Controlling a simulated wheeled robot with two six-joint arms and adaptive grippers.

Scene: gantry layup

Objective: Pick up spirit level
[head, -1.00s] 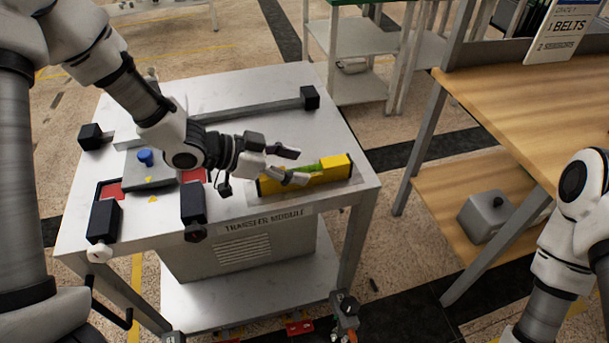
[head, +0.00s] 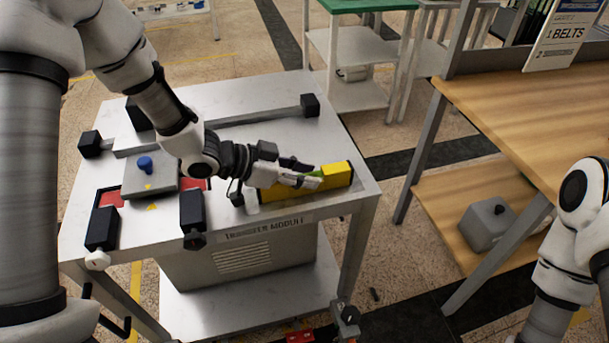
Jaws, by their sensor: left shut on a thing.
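The yellow spirit level (head: 338,176) with a green vial lies near the front right corner of the white transfer module table (head: 330,140). My left gripper (head: 312,176) reaches in from the left and is shut on the level around its middle. The fingers hide part of the level. The level appears to be at the table top; I cannot tell whether it is raised. My right arm shows at the right edge, and its gripper is out of the frame.
A grey plate with a blue knob (head: 145,163), black blocks (head: 192,207) and a rail with a black end block (head: 310,105) are on the table. A wooden bench (head: 530,120) stands at right, with a grey container (head: 488,222) on its lower shelf. A floor gap separates bench and table.

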